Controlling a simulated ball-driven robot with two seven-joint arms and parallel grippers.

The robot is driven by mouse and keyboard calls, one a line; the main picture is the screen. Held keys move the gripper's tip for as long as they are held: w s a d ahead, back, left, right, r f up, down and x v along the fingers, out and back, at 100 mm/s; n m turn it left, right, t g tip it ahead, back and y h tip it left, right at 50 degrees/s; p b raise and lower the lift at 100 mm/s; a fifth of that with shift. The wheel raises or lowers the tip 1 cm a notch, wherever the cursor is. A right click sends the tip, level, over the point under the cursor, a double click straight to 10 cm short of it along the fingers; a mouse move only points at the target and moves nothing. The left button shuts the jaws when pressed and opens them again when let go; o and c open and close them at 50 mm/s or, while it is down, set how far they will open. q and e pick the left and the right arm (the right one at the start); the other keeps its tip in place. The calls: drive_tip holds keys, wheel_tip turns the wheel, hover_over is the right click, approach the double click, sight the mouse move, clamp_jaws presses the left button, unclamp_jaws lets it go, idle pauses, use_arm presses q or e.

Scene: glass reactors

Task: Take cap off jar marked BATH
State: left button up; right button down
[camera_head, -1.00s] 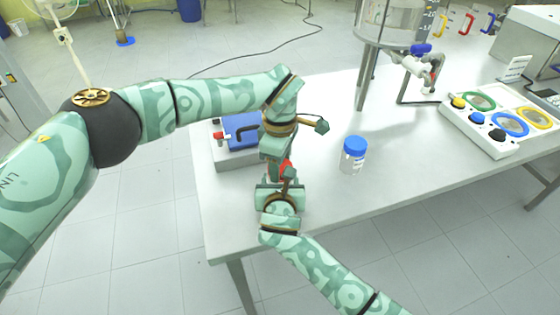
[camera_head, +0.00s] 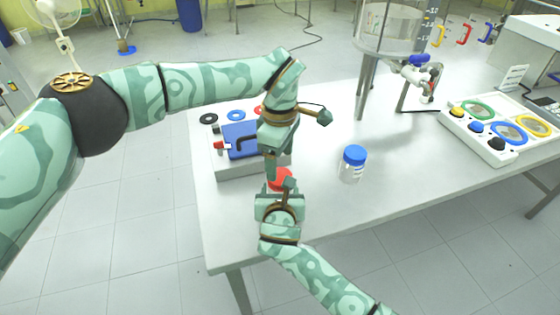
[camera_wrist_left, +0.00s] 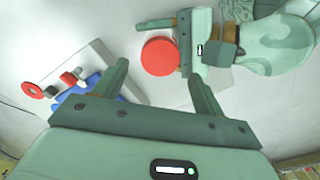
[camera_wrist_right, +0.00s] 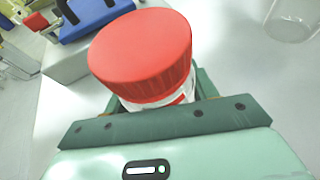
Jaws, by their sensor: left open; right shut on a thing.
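A jar with a ribbed red cap (camera_wrist_right: 142,52) is held in my right gripper (camera_wrist_right: 160,92). The cap sits on the jar, whose white, red-marked label (camera_wrist_right: 180,97) is mostly hidden and unreadable. The cap also shows in the head view (camera_head: 281,179) and the left wrist view (camera_wrist_left: 160,56). My left gripper (camera_wrist_left: 160,78) is open and empty, above and beside the cap; its fingers point down in the head view. A second jar (camera_head: 351,172) with a blue cap (camera_head: 355,155) stands upright on the table to the right; its label is too small to read.
The white table (camera_head: 330,210) is clear around the blue-capped jar. A box with a blue top (camera_head: 240,141) and several coloured rings stands close behind my grippers. A glass reactor (camera_head: 390,28) stands at the back. A control panel (camera_head: 487,145) sits at the right.

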sight(280, 175)
use_arm(q)
wheel_tip(280, 175, up, 3)
drive_tip(key=m, duration=0.4)
drive_tip(key=shift+f, duration=0.2)
drive_tip(key=shift+m, duration=0.5)
wheel_tip(280, 175, down, 8)
drive_tip(key=shift+r, duration=0.25)
drive_tip(key=c, duration=1)
drive_tip(key=n, duration=0.6)
drive_tip(key=shift+n, duration=0.3)
